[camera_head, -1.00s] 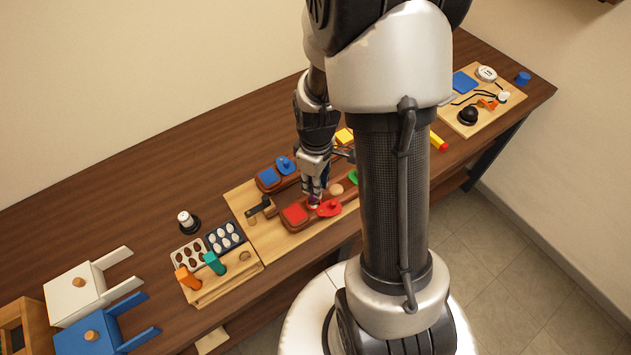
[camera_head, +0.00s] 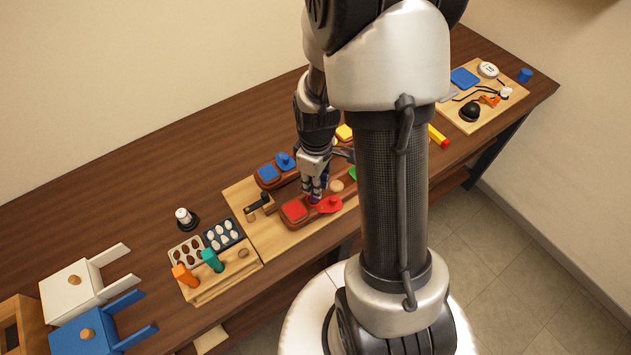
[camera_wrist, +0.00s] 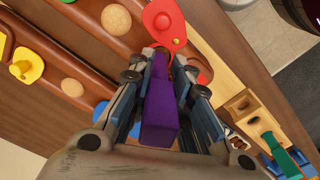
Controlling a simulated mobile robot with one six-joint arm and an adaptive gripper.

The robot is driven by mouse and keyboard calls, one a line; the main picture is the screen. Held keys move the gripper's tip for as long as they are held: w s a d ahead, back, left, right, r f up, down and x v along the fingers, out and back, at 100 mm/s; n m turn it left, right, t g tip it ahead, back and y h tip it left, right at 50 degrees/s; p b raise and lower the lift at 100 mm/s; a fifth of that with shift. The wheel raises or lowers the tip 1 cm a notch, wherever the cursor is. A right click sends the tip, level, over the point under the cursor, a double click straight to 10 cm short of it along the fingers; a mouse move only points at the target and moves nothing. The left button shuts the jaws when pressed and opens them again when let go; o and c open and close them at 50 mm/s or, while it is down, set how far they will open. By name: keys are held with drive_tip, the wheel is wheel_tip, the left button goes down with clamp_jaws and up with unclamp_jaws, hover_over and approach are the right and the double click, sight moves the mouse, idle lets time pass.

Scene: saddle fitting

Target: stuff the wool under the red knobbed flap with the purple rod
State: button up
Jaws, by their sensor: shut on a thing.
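My gripper (camera_wrist: 165,75) is shut on the purple rod (camera_wrist: 162,110), which runs forward between the fingers. The red knobbed flap (camera_wrist: 163,20) lies just beyond the rod's tip in the wrist view. In the head view, the flap (camera_head: 331,204) is just right of my gripper (camera_head: 313,190), beside a red square pad (camera_head: 295,210). A round tan ball (camera_wrist: 116,19), perhaps wool, sits left of the flap in the wrist view; one also shows in the head view (camera_head: 337,186). The gripper hides part of the area around the rod's tip, so contact cannot be told.
Blue (camera_head: 285,160) and yellow (camera_wrist: 27,66) knobbed flaps are on the same brown fixture. A black-handled tool (camera_head: 260,203) lies to the left. A block with orange and teal handles (camera_head: 222,275) stands farther left. My arm hides the fixture's right part.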

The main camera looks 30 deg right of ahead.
drive_tip(key=shift+f+b, duration=0.55)
drive_tip(key=shift+f, duration=0.2)
idle(0.7)
drive_tip(key=shift+r+p, duration=3.2)
drive_tip(key=shift+r, duration=0.85)
drive_tip(key=shift+f, duration=0.1)
